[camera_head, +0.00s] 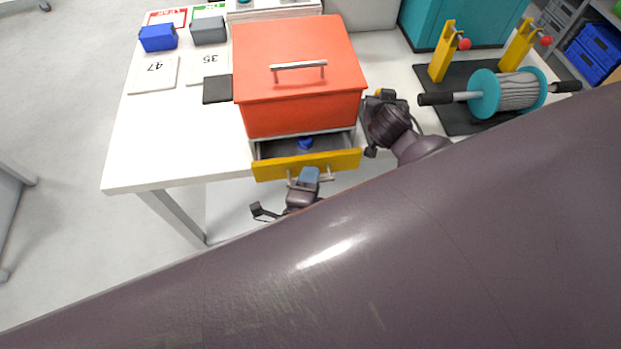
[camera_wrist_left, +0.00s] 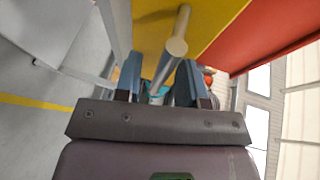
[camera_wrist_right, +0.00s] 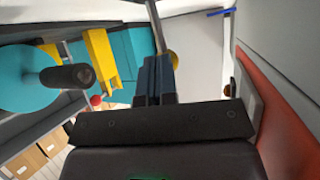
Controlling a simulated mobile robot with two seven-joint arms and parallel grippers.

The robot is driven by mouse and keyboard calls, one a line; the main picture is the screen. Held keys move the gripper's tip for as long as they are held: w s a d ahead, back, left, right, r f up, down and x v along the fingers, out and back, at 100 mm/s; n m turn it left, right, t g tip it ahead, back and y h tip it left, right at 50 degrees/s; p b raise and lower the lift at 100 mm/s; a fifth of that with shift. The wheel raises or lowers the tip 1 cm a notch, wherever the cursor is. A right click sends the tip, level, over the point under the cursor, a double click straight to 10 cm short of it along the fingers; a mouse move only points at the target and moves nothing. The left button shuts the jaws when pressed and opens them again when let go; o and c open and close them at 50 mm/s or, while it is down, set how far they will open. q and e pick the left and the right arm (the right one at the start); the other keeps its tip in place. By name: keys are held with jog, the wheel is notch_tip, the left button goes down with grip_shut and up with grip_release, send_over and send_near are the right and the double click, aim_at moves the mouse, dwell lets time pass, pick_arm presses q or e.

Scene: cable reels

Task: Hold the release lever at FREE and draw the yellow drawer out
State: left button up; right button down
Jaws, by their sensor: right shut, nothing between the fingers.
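The red cabinet (camera_head: 298,100) stands on the table. Its yellow drawer (camera_head: 275,170) is partly out, with a blue item (camera_head: 305,143) inside. My left gripper (camera_head: 308,176) is at the drawer's front handle. In the left wrist view its fingers (camera_wrist_left: 158,85) stand apart on both sides of the handle bar (camera_wrist_left: 178,45), with gaps showing. My right gripper (camera_head: 374,110) is at the cabinet's right side. Its fingers (camera_wrist_right: 158,80) are shut together beside a thin grey rod (camera_wrist_right: 157,25) and a yellow knob (camera_wrist_right: 172,58), apparently the release lever. Contact and a FREE mark cannot be made out.
A teal cable reel (camera_head: 485,94) with black grips lies on a dark mat (camera_head: 450,115), by yellow stands (camera_head: 444,52). Blue (camera_head: 158,38) and grey (camera_head: 208,30) boxes and number cards (camera_head: 153,75) are on the left. Table is clear at front left.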

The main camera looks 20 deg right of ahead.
pick_arm(q)
jog(key=v, duration=1.2)
